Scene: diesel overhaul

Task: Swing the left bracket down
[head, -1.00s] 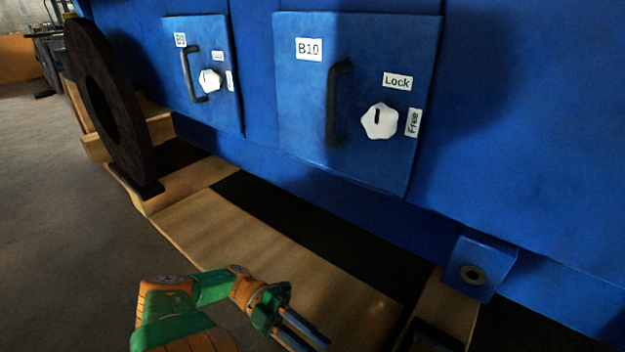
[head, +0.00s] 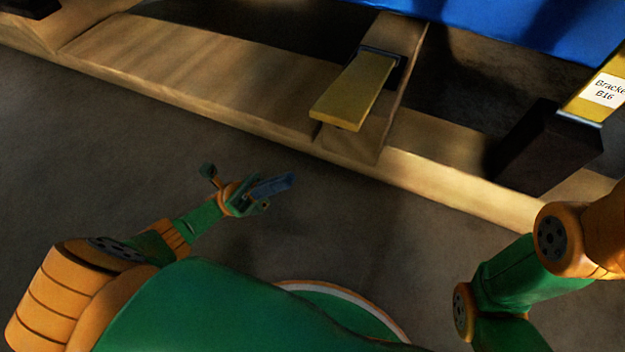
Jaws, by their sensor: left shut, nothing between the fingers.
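A flat yellow bracket (head: 352,92) sits in a dark hinge mount on the wooden cross beam at upper centre in the head view. It juts out toward me, and its near end reaches over the beam's front part. A second yellow bracket (head: 600,92), with a white label reading "Bracke… B16", is at the right edge and partly cut off by the frame. My left gripper (head: 278,186) is shut and empty, over the floor in front of the frame, below and left of the first bracket and apart from it. My right arm shows at the right, but its gripper is out of view.
A long wooden frame (head: 190,75) runs across the view. A dark block (head: 545,150) stands on it beneath the labelled bracket. A blue housing (head: 520,25) is at the top right. Bare grey floor (head: 110,160) lies open in front of the frame.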

